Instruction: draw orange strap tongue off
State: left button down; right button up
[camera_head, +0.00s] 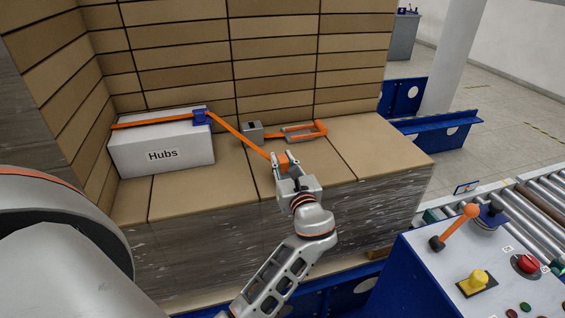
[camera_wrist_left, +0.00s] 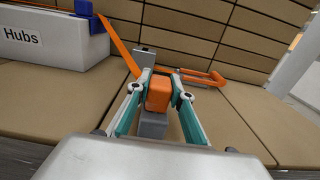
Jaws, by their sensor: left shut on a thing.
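The orange strap (camera_head: 240,137) runs across the top of the white box labelled Hubs (camera_head: 160,150), through a blue buckle (camera_head: 201,117), and then down to the right as a free length. My left gripper (camera_head: 286,163) is shut on the orange strap tongue (camera_wrist_left: 158,94) at the end of that length. The tongue is a small orange block between the fingers in the left wrist view. The strap (camera_wrist_left: 118,48) rises from it to the blue buckle (camera_wrist_left: 84,8) at the upper left. My right gripper is not in view.
A grey block (camera_head: 252,131) and an orange U-shaped frame (camera_head: 304,132) lie on the cardboard boxes behind my left gripper. Stacked cartons (camera_head: 270,60) wall the back. A blue control panel (camera_head: 490,270) with an orange lever stands at the lower right, beside a roller conveyor.

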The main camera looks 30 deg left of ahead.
aim_at(282, 158)
pick_arm(q)
notch_tip(282, 158, up, 20)
jog(key=p, duration=0.2)
dwell(0.4)
jog(key=shift+p, duration=0.4)
jog(key=shift+p, duration=0.6)
